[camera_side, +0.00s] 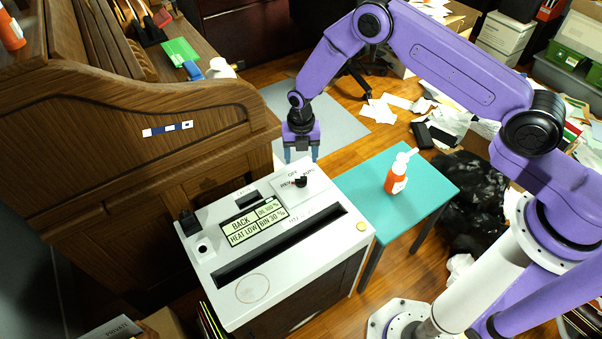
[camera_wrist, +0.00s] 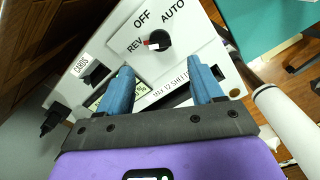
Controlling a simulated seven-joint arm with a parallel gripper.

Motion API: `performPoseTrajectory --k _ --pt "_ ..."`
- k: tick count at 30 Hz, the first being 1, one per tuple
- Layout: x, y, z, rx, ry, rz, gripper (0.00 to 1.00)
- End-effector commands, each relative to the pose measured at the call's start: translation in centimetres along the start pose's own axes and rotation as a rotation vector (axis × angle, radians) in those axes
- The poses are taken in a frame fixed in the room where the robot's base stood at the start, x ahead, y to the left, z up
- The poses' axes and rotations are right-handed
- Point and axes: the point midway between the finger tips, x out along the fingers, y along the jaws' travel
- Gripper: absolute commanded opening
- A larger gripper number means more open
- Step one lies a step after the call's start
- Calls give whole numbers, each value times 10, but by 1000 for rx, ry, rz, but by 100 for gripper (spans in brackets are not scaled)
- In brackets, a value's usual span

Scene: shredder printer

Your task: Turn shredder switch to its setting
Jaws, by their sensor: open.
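The shredder (camera_side: 282,278) is a white-topped box with a long dark feed slot. Its switch (camera_side: 301,182) is a round black knob near the far edge, and it also shows in the wrist view (camera_wrist: 160,40). REV, OFF and AUTO are printed around the knob. Its red and white mark is on the left side, toward REV. My gripper (camera_side: 301,156) is above the far edge of the shredder top, near the knob and apart from it. In the wrist view my blue fingers (camera_wrist: 160,67) are spread wide with nothing between them, and the knob lies beyond the tips.
A display (camera_side: 255,223) on the shredder reads BACK, HEAT LOW, OIL and BIN 30 %. An orange bottle with a white pump (camera_side: 396,180) stands on a teal table (camera_side: 430,184) to the right. A wooden desk (camera_side: 130,130) rises close on the left.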

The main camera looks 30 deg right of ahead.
Motion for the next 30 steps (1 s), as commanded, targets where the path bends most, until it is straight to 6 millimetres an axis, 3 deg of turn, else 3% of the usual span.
performPoseTrajectory --k 9,15,30 --pt "52 -1 0 1 1 -2 66" --pt "74 0 0 1 1 -1 66" --pt "85 0 0 1 0 0 66"
